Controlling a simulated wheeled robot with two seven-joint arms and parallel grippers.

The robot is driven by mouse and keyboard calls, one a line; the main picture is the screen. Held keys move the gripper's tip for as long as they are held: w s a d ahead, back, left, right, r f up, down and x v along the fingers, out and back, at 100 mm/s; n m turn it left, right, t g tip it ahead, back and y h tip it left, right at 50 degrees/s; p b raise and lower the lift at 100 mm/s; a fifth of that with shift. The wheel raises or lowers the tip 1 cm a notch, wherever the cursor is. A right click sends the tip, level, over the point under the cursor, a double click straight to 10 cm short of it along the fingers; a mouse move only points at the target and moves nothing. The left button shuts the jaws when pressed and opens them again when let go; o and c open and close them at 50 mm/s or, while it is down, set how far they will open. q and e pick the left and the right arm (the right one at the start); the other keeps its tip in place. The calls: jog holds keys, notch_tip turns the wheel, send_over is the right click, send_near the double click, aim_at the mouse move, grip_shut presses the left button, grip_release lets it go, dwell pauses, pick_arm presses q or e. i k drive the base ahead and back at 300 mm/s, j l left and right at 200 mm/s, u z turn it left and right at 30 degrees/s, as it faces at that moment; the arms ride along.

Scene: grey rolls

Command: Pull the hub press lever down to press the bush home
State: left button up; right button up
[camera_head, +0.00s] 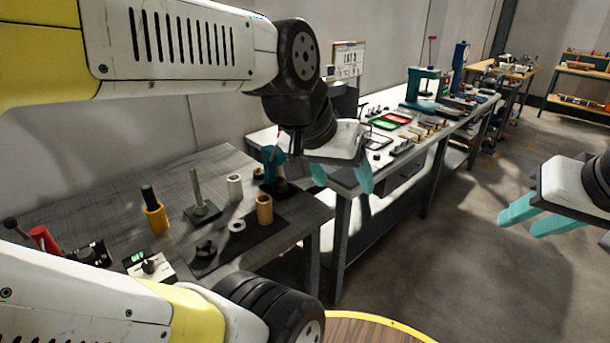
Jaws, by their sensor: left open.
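A teal press-like tool (271,160) stands at the back right of the near bench, largely hidden behind my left arm and gripper. A larger teal press (425,88) stands on the far bench, with a thin red-topped rod (432,50) close by. No bush can be told for certain; a tan hollow cylinder (265,209) stands on the dark mat. My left gripper (342,177) is open and empty, pointing down by the near bench's right end. My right gripper (538,216) is open and empty over the floor.
The near bench (120,190) carries a post on a square base (199,197), a pale cylinder (235,187), a yellow holder (156,216) and a small meter (149,265). The long bench holds red and green trays (388,121). Floor at right is clear.

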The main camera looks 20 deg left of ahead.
aim_at(274, 151)
jog(key=u, duration=1.1)
jog(key=i+j+z, duration=0.2)
jog(key=i, duration=0.2)
jog(key=i+z, duration=0.15)
jog(key=i, duration=0.25)
